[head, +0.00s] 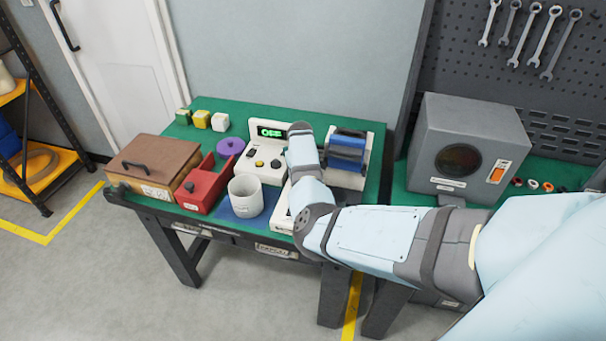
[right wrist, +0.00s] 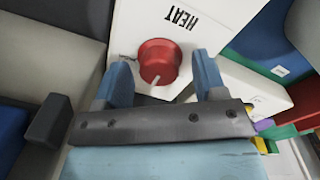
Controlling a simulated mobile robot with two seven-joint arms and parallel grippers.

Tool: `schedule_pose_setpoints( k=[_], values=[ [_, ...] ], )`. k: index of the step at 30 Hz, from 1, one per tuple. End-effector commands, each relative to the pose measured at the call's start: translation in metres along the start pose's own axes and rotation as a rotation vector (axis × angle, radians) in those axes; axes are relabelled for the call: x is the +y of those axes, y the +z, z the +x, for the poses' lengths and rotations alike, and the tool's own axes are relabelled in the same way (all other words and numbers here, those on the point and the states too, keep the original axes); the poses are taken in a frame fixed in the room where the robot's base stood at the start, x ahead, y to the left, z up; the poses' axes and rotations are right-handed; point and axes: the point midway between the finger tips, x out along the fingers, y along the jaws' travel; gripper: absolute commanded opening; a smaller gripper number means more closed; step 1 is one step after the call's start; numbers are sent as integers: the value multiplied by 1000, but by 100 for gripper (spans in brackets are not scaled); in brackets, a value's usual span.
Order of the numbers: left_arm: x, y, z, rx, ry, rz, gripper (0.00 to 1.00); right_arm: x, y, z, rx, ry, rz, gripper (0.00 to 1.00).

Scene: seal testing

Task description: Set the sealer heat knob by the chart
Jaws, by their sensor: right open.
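A red round knob (right wrist: 159,62) sits on a white panel under the upside-down word HEAT in the right wrist view. A pale pointer line on it points down and slightly left in that picture. My right gripper (right wrist: 161,60) is open, with one blue finger on each side of the knob; I cannot tell whether they touch it. In the head view my right arm covers the knob and gripper. A white machine (head: 263,156) there has a lit green display (head: 270,132) that seems to read OFF. I cannot make out a chart. My left gripper is out of view.
The green table also bears a brown lidded box (head: 160,163), a red bin (head: 205,190), a white cup (head: 245,195), a purple disc (head: 231,146), small blocks (head: 201,118) and a blue roller unit (head: 347,150). A grey box-shaped device (head: 466,140) stands right.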

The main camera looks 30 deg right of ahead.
Motion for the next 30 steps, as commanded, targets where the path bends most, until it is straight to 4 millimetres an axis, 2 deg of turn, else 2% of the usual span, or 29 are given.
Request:
schedule_pose_setpoints(
  k=[1, 6, 8, 20, 30],
  values=[
    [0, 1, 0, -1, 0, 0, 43, 0, 0, 0, 0, 0, 0, 65],
    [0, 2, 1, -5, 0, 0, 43, 0, 0, 0, 0, 0, 0, 26],
    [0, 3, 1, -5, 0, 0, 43, 0, 0, 0, 0, 0, 0, 16],
    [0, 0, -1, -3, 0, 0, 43, 1, 0, -1, -3, 0, 68, 16],
    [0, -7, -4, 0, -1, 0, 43, 2, 0, -1, -14, 2, 326, 16]
  ],
)
